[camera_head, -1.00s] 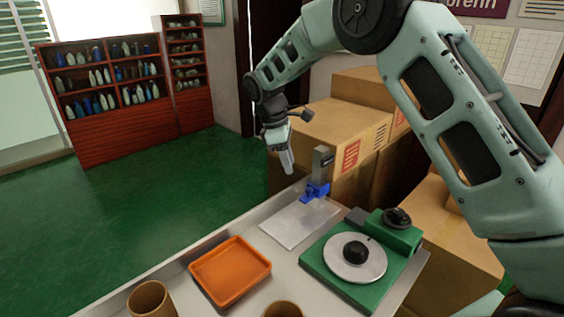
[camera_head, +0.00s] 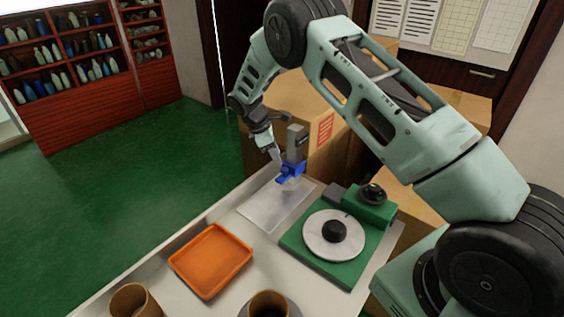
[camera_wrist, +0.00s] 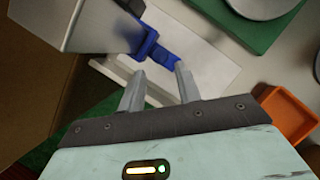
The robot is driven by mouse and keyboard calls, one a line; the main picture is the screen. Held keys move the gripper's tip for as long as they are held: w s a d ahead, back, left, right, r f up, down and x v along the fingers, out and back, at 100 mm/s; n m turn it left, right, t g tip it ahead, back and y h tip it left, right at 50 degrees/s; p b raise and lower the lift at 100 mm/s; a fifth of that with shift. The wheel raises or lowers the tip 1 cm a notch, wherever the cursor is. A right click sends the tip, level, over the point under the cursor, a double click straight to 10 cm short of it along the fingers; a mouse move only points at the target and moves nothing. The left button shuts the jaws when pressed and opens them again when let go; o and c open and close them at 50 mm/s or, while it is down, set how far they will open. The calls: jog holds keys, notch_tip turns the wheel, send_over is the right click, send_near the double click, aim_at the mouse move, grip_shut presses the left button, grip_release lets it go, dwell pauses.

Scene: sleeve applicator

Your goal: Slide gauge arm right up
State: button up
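The gauge stands at the back of the bench as a grey post (camera_head: 297,144) with a blue arm (camera_head: 291,172) low on it, over a pale base plate (camera_head: 272,208). In the wrist view the blue arm (camera_wrist: 155,50) sticks out from the grey post (camera_wrist: 95,22) just beyond my fingertips. My gripper (camera_head: 276,158) is beside the post, at its left, close to the blue arm. In the wrist view my gripper (camera_wrist: 160,80) has its two fingers apart with nothing between them. I cannot tell whether a finger touches the arm.
A green device with a white disc (camera_head: 334,235) stands right of the plate. An orange tray (camera_head: 211,260) and brown cups (camera_head: 134,300) (camera_head: 268,303) are nearer the front. Cardboard boxes (camera_head: 335,125) stand behind the bench. Green floor lies open at the left.

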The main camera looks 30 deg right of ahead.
aim_at(284, 169)
jog(key=p+x, duration=0.1)
jog(key=x, duration=0.4)
jog(key=shift+d+f, duration=0.15)
jog(key=shift+f, duration=0.15)
